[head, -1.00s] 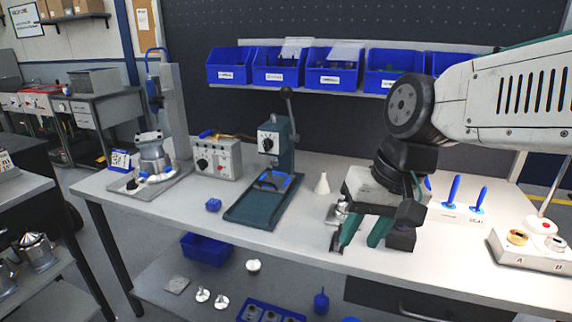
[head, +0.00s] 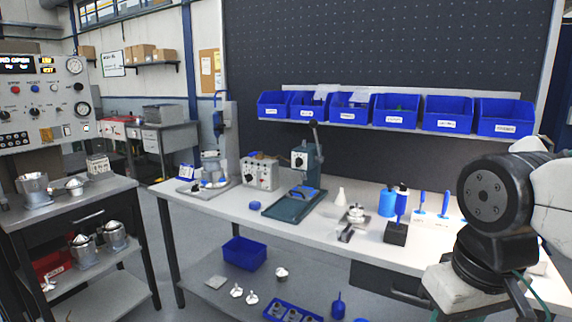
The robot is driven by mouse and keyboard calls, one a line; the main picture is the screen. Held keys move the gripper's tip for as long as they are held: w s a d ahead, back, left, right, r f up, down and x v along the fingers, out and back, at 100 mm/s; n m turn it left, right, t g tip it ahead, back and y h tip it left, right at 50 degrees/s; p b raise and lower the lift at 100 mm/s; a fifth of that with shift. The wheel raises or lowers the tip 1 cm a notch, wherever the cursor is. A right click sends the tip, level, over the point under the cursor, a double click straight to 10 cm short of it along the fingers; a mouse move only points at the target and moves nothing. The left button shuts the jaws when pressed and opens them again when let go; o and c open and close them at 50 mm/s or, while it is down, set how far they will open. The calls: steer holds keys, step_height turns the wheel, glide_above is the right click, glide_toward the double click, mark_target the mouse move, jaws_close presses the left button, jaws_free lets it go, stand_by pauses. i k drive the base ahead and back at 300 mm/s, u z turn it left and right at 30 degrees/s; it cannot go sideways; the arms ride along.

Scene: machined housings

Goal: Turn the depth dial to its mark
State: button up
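A dark green bench press (head: 293,203) with an upright lever stands on the workbench. On its head is a white plate with a black dial (head: 300,159), small in the head view; its pointer and any mark are too small to read. Left of it, a grey control box (head: 261,173) carries several black knobs. No label shows which of these is the depth dial. My arm is at the lower right, well apart from the press and the box. The fingers of my gripper are below the picture edge.
A cart (head: 75,205) and a gauge panel (head: 40,103) stand at left. Floor shows between cart and bench.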

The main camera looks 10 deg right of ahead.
mark_target(298, 161)
steer(key=u, duration=0.75)
steer(key=i, duration=2.2)
steer(key=z, duration=0.9)
